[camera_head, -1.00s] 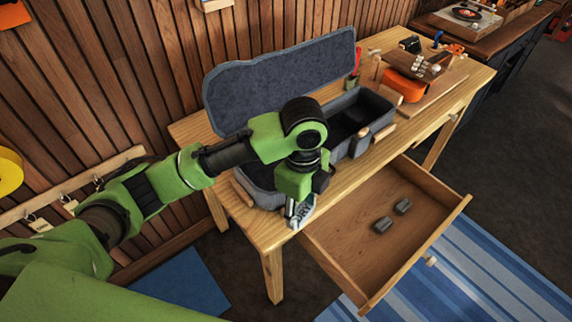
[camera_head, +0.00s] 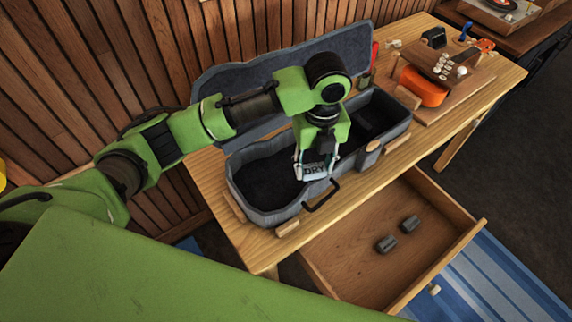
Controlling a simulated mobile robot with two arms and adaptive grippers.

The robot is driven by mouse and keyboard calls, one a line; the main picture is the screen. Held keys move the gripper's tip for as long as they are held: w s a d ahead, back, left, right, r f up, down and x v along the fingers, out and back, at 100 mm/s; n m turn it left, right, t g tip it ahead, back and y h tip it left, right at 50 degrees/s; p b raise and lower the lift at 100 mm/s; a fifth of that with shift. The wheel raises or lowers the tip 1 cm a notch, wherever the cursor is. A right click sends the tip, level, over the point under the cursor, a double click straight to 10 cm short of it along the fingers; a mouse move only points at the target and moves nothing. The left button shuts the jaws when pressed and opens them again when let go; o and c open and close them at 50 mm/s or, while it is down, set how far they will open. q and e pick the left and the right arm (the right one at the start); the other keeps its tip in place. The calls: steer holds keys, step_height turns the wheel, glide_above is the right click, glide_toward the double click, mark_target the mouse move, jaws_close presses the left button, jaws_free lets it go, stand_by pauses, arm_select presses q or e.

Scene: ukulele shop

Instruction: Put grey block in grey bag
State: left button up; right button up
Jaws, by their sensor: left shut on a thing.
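My left gripper (camera_head: 315,168) is shut on a small pale grey packet marked "DRY" (camera_head: 314,170). It holds the packet over the front part of an open grey ukulele case (camera_head: 240,197), the grey bag-like container here. The case's lid (camera_head: 213,88) is raised against the wall side, and my arm hides part of the case. Two small dark grey blocks, one (camera_head: 386,244) and another (camera_head: 409,223), lie apart in the open wooden drawer (camera_head: 345,270). My right gripper is not in view.
The case stands on a wooden table (camera_head: 247,238) with the drawer pulled out below. An orange object (camera_head: 424,88) and a wooden work board (camera_head: 462,100) are at the table's right end. The drawer floor around the blocks is clear.

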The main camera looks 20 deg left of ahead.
arm_select(q)
steer(key=w+a+f+p, duration=0.1)
steer(key=w+a+f, duration=0.1)
steer(key=a, duration=0.3)
steer(key=p, duration=0.1)
glide_above(285, 177)
steer(key=f, duration=0.5)
steer(key=shift+s+d+f, duration=0.1)
steer(key=shift+s+d, duration=0.05)
steer(key=shift+d, duration=0.05)
steer(key=f, duration=0.1)
steer(key=f+p, duration=0.1)
steer(key=f, duration=0.1)
steer(key=shift+a+p, duration=0.25)
steer(key=shift+p, duration=0.05)
steer(key=shift+f, duration=0.55)
steer(key=o, duration=1)
steer(key=shift+o, duration=0.4)
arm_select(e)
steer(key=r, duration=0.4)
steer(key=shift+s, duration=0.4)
